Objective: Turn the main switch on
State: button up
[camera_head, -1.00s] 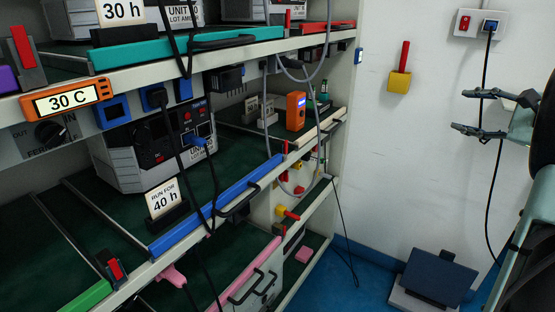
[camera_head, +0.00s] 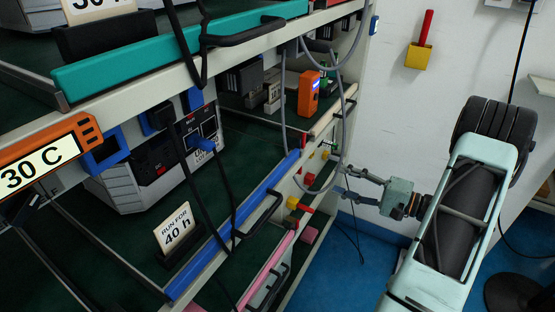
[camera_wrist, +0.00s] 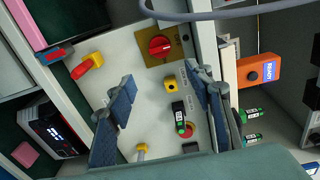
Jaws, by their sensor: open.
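In the wrist view, a red rotary knob (camera_wrist: 160,46) sits on a yellow-brown square plate on a pale control panel (camera_wrist: 128,48); it looks like the main switch. My gripper (camera_wrist: 164,79) is open and empty in front of this panel. Its two fingers are spread apart, with the knob beyond their tips, towards the top of the picture. In the head view, my gripper (camera_head: 347,182) points left at the rack's end, where the small panel is only partly visible. I cannot tell the gap between fingertips and panel.
The panel also carries a red-and-yellow lever (camera_wrist: 88,66), a yellow button (camera_wrist: 169,82) and a red button (camera_wrist: 186,130). A grey cable (camera_wrist: 230,12) loops near the knob. An orange device (camera_wrist: 258,72) stands to the right. Blue floor is free beside the rack.

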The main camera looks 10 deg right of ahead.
jog(key=x, duration=1.2)
jog(key=shift+s+a+n+y+b, duration=0.3)
jog(key=shift+a+b, duration=0.05)
jog(key=shift+r, duration=0.1)
jog(key=c, duration=1.2)
jog(key=shift+o, duration=0.2)
